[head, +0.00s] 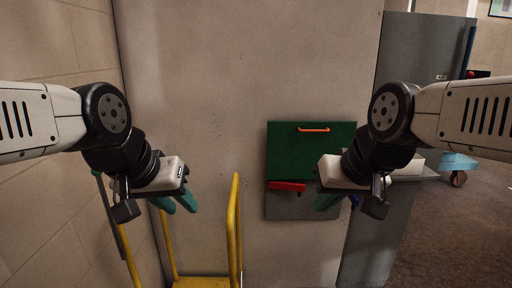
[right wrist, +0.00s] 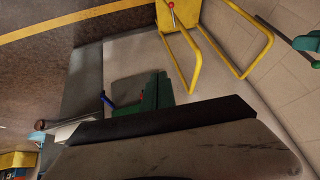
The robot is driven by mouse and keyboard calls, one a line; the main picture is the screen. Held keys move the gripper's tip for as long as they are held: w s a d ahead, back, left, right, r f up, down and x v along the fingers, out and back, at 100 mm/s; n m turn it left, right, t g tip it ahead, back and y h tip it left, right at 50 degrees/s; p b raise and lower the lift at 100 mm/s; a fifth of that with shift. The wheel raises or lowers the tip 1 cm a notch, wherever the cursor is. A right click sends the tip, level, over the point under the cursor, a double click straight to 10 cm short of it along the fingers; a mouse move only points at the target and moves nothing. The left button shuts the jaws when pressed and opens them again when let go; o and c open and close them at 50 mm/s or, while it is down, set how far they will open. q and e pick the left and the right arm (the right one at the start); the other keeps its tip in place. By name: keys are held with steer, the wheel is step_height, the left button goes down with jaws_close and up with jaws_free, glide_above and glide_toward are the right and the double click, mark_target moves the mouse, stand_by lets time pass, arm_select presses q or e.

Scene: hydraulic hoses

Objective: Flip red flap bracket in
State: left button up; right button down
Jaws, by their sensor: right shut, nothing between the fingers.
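The red flap bracket (head: 287,186) is a short red bar below the green panel (head: 310,150), in front of a grey plate (head: 290,208) on the wall. Its right end lies close to my right gripper (head: 326,203), which is to its right in the head view. In the right wrist view I cannot make out the bracket clearly.
An orange handle (head: 313,129) is on the green panel. A blue lever (head: 354,200) is just right of my right gripper.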

mark_target(300, 195)
steer(key=w+d+f+t, duration=0.1)
steer(key=w+f+t, duration=0.15)
steer(key=w, duration=0.75)
steer(key=w+d+f+t+h, duration=0.1)
steer(key=w+f, duration=0.3)
steer(key=w, duration=0.7)
steer(key=w+d+f+t, duration=0.1)
steer(key=w+f+t, duration=0.15)
steer(key=w, duration=0.75)
steer(key=w+d+f+t, duration=0.2)
steer(key=w+f, duration=0.5)
steer(key=f, duration=0.5)
step_height(300, 195, down, 12)
steer(key=s+d+m+t+h, duration=0.1)
steer(key=s+d+t+h, duration=0.1)
steer(key=s+t, duration=0.15)
steer(key=w, duration=1.4)
steer(key=shift+w+f, duration=0.1)
steer(key=shift+w, duration=0.25)
steer(key=shift+d, duration=0.1)
